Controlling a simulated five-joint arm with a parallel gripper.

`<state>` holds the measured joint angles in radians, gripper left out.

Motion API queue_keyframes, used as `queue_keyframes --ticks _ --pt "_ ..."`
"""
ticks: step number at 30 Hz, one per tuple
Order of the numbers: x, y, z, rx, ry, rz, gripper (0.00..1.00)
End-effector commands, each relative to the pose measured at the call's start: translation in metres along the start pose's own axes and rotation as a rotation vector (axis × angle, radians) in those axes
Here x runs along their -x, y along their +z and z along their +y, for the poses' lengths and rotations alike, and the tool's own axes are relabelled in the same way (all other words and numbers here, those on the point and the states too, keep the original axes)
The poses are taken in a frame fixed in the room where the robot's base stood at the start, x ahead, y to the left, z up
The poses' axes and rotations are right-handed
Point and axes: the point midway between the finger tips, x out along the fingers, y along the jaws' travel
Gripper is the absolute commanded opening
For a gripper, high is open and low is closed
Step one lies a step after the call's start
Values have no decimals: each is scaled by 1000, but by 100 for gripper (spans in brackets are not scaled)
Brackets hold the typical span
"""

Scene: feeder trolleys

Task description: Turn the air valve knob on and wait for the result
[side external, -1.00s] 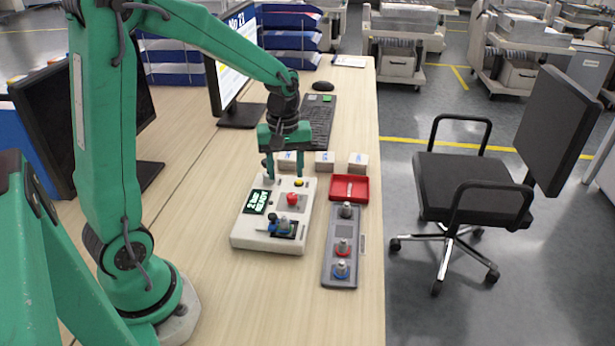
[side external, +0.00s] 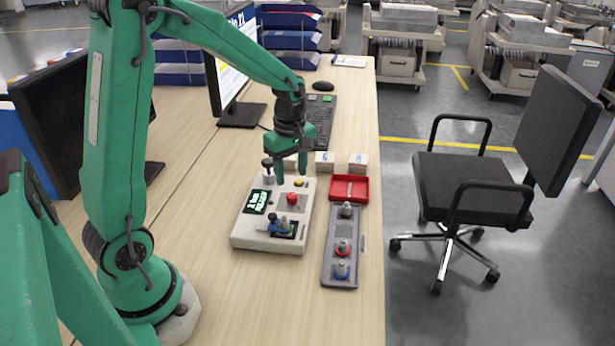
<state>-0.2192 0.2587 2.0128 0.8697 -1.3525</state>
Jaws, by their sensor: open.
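A white control box (side external: 245,236) sits on the desk. It carries a dark-topped knob on a pale stem (side external: 268,168) at its back left corner, a small lit display (side external: 257,201), a yellow button (side external: 298,183), a red button (side external: 292,198) and a part with a blue piece and a grey peg (side external: 284,224) at the front. I cannot tell for sure which one is the air valve knob. My gripper (side external: 291,174) is open and points down over the back edge of the box, just right of the dark-topped knob. Nothing shows between its fingers.
A grey tray with several pegs (side external: 328,272) and a red tray (side external: 335,187) lie right of the box. Small white boxes (side external: 324,162) stand behind it, then a keyboard (side external: 320,120) and monitor (side external: 238,70). The desk in front is clear. A chair (side external: 465,185) stands to the right.

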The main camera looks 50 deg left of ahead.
Motion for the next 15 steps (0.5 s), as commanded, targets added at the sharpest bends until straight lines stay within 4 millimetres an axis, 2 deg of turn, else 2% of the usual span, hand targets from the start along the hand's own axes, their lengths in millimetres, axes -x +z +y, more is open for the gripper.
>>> queue_keyframes --ticks 9,15 --pt "-39 0 -1 -1 -4 -1 47" --pt "-58 0 -1 -1 -2 -1 47"
